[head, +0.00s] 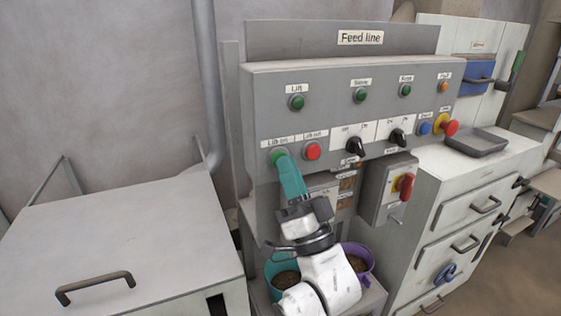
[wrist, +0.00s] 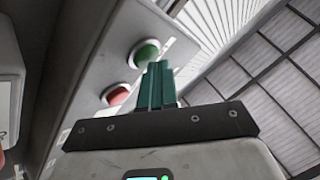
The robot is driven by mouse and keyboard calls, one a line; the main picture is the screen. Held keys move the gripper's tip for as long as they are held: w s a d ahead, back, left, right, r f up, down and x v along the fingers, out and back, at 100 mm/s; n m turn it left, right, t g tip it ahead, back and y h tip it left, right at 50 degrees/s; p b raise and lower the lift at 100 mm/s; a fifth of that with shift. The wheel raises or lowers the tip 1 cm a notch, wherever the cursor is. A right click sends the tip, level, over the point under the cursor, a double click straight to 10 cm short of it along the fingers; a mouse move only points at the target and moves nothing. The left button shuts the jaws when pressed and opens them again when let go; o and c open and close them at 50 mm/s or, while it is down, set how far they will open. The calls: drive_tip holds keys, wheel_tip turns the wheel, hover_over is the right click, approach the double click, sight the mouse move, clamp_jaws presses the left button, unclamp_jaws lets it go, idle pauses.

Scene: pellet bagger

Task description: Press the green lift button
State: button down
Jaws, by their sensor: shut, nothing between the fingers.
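The green lift button (head: 278,155) is on the lower left of the grey Feed line panel, under a label that reads "Lift on". In the wrist view the green button (wrist: 146,54) shows just beyond the fingertips. My gripper (head: 283,163) has teal fingers that are shut and empty. Its tips are at the button's lower edge in the head view and partly cover it. I cannot tell whether they touch it. The red button (head: 313,151) labelled "Lift off" is just to the right, and it also shows in the wrist view (wrist: 117,95).
Above is a green lamp (head: 297,102) labelled "Lift". Black knobs (head: 355,146), a red-yellow stop button (head: 449,127) and a red switch (head: 404,186) are to the right. Teal (head: 285,281) and purple (head: 358,260) buckets stand below my arm. A grey lidded bin (head: 120,240) is at left.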

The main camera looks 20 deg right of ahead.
drive_tip(key=shift+s, duration=0.7)
drive_tip(key=s+p, duration=0.1)
drive_tip(key=s, duration=0.5)
idle(0.5)
idle(0.4)
